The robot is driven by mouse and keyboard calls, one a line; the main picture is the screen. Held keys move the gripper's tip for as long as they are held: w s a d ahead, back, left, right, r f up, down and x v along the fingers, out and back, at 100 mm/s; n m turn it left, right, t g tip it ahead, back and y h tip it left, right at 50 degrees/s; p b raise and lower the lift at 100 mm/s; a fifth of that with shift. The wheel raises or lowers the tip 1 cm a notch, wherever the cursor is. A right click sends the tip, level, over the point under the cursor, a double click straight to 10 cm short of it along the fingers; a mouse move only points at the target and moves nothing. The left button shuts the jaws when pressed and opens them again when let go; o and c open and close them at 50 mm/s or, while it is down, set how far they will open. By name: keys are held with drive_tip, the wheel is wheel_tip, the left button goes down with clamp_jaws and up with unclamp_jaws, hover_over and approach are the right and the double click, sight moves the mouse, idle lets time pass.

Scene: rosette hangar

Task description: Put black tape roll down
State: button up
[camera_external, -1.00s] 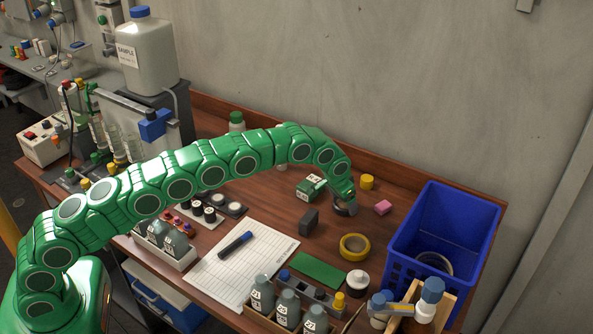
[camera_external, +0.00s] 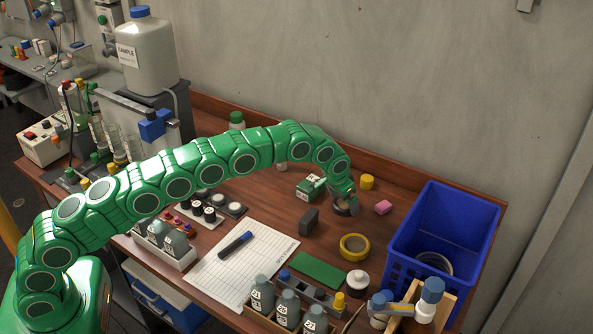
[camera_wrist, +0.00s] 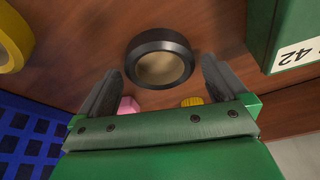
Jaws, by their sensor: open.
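The black tape roll (camera_wrist: 159,43) lies flat on the wooden table in the wrist view, with the tabletop showing around it. In the external view the black tape roll (camera_external: 341,209) is partly hidden under my gripper (camera_external: 350,203). In the wrist view my gripper (camera_wrist: 158,78) is open, its two dark fingers spread wide apart. The roll lies just beyond and between the fingertips, and I see a gap on each side of it.
Around the roll are a green box (camera_external: 311,187), a dark block (camera_external: 309,222), a yellow tape roll (camera_external: 354,247), a pink block (camera_external: 383,207) and a yellow cylinder (camera_external: 367,182). A blue crate (camera_external: 487,225) stands at the right. Bare wood (camera_external: 395,180) lies toward the wall.

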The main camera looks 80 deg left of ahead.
drive_tip(key=v, duration=1.2)
drive_tip(key=s+d+r+m+g, duration=0.1)
drive_tip(key=s+d+r, duration=0.35)
drive_tip(key=s, duration=0.45)
drive_tip(key=s+d+r, duration=0.4)
drive_tip(key=s+d, duration=0.2)
drive_tip(key=s, duration=0.3)
drive_tip(key=s+d+r+m+g, duration=0.1)
drive_tip(key=s+d+r, duration=0.4)
drive_tip(key=s, duration=0.4)
drive_tip(key=s+d+f+m+g, duration=0.1)
drive_tip(key=s+d, duration=0.2)
drive_tip(key=s, duration=1)
drive_tip(key=s+d+f+g, duration=0.1)
drive_tip(key=s+d, duration=0.2)
drive_tip(key=s, duration=1)
drive_tip(key=s+d+f+m+g+h, duration=0.1)
drive_tip(key=s+d, duration=0.2)
drive_tip(key=s, duration=1.1)
drive_tip(key=shift+f+m, duration=0.3)
drive_tip(key=shift+f, duration=0.1)
